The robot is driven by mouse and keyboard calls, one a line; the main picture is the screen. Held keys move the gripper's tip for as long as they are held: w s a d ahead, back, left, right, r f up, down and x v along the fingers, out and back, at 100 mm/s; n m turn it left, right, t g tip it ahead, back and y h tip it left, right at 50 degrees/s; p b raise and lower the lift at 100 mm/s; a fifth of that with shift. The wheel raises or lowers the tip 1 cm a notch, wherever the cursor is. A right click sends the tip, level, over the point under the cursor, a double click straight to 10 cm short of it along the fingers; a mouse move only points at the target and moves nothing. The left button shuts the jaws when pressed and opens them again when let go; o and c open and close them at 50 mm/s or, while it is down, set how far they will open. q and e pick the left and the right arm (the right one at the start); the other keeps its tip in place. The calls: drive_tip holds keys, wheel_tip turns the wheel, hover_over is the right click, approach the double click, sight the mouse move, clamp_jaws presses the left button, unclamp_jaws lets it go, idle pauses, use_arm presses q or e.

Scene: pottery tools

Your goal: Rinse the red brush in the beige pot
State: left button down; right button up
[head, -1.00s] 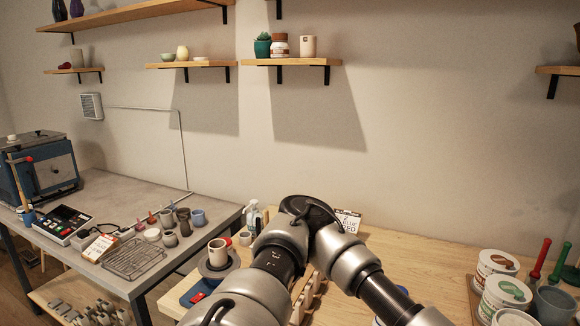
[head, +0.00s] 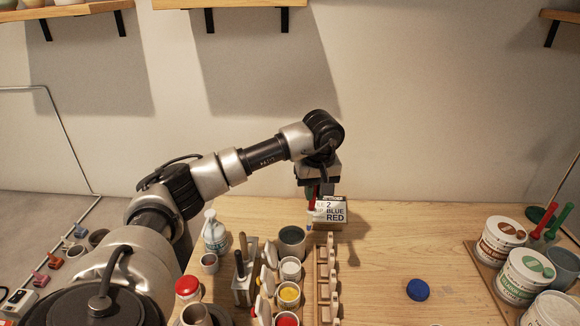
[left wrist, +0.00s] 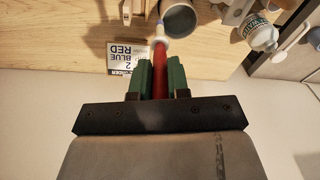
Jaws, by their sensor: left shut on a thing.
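My left gripper (head: 312,188) is shut on the red brush (head: 311,205), which hangs tip down above the wooden table. In the left wrist view the red brush handle (left wrist: 160,68) sits between the green fingers of my left gripper (left wrist: 159,75). The brush's pale end points toward the pot. A grey-beige pot (head: 292,246) with a dark inside stands on the table, just left of and nearer than the brush; its rim also shows in the left wrist view (left wrist: 164,20). The brush looks outside the pot; its exact gap cannot be told. My right gripper is not in view.
A card reading "2 BLUE RED" (head: 331,213) stands behind the brush. Large tubs (head: 503,238) stand right. The table between is mostly clear, except a blue lid (head: 417,290).

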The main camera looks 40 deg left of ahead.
use_arm(q)
drive_tip(key=s+a+n+h, duration=0.1)
drive_tip(key=a+n, duration=0.1)
drive_tip(key=a, duration=0.4)
wheel_tip(320, 180, down, 8)
drive_tip(key=b, duration=0.5)
drive_tip(key=shift+f+b, duration=0.2)
drive_tip(key=shift+b, duration=0.1)
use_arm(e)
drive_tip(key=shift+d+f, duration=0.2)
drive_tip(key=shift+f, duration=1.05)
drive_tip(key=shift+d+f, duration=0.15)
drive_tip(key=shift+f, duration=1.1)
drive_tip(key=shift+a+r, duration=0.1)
